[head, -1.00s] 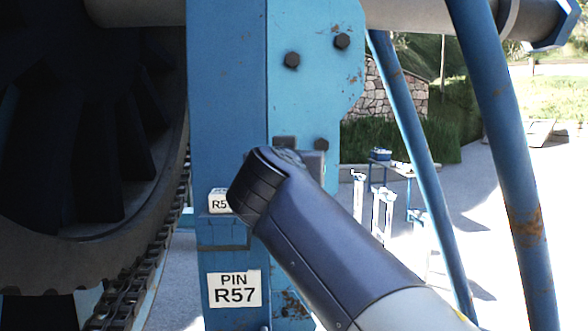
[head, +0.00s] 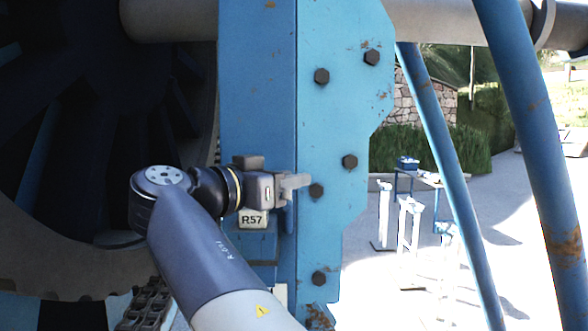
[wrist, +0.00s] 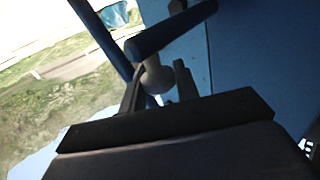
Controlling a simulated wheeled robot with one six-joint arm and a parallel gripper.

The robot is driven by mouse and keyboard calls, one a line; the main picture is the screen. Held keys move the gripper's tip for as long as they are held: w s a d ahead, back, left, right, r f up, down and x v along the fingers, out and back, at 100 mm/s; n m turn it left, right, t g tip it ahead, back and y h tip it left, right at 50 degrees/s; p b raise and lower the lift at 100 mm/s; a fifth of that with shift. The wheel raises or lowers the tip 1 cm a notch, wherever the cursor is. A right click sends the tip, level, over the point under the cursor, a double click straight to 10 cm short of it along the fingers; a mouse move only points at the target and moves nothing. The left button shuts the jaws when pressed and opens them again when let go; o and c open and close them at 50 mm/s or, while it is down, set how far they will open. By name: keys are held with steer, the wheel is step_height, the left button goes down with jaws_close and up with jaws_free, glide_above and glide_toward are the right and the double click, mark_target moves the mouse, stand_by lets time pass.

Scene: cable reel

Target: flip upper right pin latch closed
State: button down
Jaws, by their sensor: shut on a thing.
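My gripper (head: 292,186) is at the edge of the blue upright, against the lighter blue bolted plate, just above the R57 tag. In the wrist view my gripper (wrist: 160,88) has its dark fingers on both sides of a pale rounded knob (wrist: 157,76), and it is shut on this knob. I take the knob to be the end of the pin latch. A blue bar (wrist: 172,30) crosses just beyond the fingers. In the head view my gripper and wrist hide most of the latch, so its angle cannot be told there.
The blue upright (head: 257,80) and the bolted plate (head: 345,120) stand close by the gripper. The large dark reel (head: 60,150) is at the left. Slanted blue posts (head: 535,130) stand at the right. A small blue table (head: 420,178) is far behind.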

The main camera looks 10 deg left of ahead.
steer(key=shift+a, duration=0.1)
stand_by(0.4)
steer(key=c, duration=1.1)
jaws_free()
steer(key=b+v, duration=0.1)
steer(key=v, duration=1)
steer(key=shift+w, duration=0.2)
steer(key=p+x, duration=0.1)
steer(key=x, duration=0.9)
steer(key=shift+w+d+r, duration=0.1)
steer(key=shift+w+d, duration=0.1)
steer(key=shift+d, duration=0.05)
steer(key=shift+w+d, duration=0.15)
steer(key=shift+d+y+b, duration=0.1)
steer(key=shift+y+b, duration=0.2)
steer(key=shift+b, duration=0.15)
